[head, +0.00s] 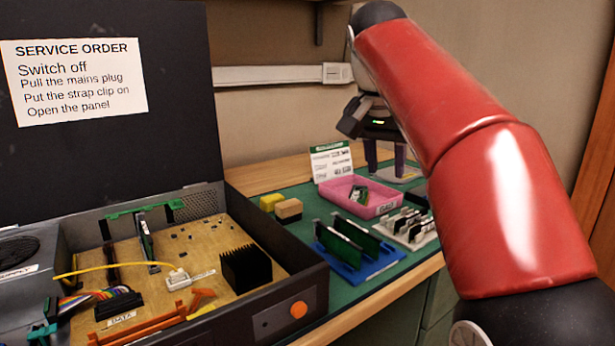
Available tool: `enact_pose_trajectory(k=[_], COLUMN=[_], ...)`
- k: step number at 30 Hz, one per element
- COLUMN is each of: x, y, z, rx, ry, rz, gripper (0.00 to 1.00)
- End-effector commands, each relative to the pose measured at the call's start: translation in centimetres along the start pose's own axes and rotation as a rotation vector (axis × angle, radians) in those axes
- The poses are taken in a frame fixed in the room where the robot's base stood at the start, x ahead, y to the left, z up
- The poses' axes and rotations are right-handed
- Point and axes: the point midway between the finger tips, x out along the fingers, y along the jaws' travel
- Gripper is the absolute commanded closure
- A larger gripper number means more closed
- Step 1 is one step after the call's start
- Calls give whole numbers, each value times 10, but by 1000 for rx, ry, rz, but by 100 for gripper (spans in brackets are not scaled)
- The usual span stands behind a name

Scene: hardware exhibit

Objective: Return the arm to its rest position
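My red arm comes in from the right and reaches over the bench to the back. My gripper (386,168) points down near the back wall, beyond the pink bin. Its two dark fingers stand apart, and I see nothing held between them. The fingertips are small here, and I cannot tell how high they are above the bench. My arm hides the right part of the bench.
An open equipment case (290,312) with a circuit board fills the left, its lid (95,165) raised. On the green mat (300,228) are a pink bin (378,209), a blue rack (352,272) with green cards, a white rack (412,240) and small blocks (289,209).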

Motion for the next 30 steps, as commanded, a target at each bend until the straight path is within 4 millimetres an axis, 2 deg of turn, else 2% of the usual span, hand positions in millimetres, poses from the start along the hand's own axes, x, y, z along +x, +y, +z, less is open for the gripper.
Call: enact_pose_trajectory(k=[8,14,20,30], x=[8,23,58,144], y=[19,41,74,122], z=[22,54,116,237], rx=[-76,-161,-278,-428], ry=[5,11,30,79], rz=[-31,-68,-127,-207], gripper=[68,68,68,68])
